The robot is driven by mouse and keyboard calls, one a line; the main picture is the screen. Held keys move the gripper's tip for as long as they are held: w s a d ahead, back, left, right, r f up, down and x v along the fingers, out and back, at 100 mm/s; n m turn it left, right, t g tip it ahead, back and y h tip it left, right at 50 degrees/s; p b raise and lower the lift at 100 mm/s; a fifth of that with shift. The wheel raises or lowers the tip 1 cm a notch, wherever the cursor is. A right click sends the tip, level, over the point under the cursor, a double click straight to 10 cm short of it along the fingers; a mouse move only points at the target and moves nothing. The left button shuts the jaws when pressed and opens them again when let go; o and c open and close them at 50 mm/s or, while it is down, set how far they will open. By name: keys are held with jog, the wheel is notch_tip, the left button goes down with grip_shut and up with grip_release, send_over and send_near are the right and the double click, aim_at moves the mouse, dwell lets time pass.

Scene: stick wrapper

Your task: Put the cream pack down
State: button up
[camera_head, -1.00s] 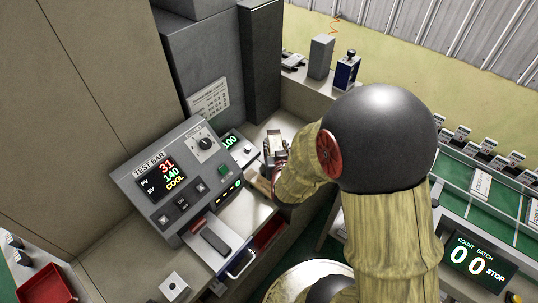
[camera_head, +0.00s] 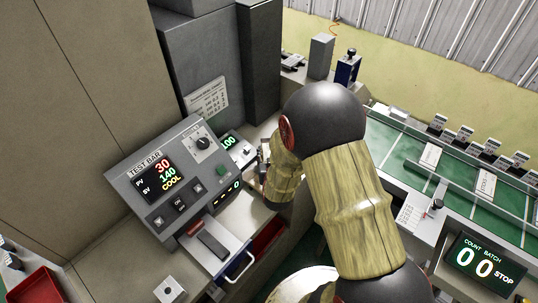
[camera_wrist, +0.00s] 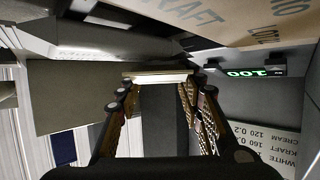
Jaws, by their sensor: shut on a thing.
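My gripper (camera_wrist: 158,90) is shut on the cream pack (camera_wrist: 158,77), which shows in the wrist view as a thin pale bar seen nearly edge-on between the fingertips. In the head view my gripper (camera_head: 263,153) is mostly hidden by my own arm, beside the small unit with the green 100 display and to the right of the test bar panel. The pack cannot be made out in the head view. Whether it touches a surface below cannot be told.
The TEST BAR panel (camera_head: 172,172) reads 30 and COOL. The green display (camera_wrist: 246,72) and a kraft-printed brown surface (camera_wrist: 230,20) are close in the wrist view. A settings card (camera_head: 207,98) is on the grey cabinet. A green table (camera_head: 400,150) stands right.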

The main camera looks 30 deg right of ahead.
jog(key=shift+f+b, duration=0.3)
jog(key=o, duration=0.9)
jog(key=shift+c, duration=0.2)
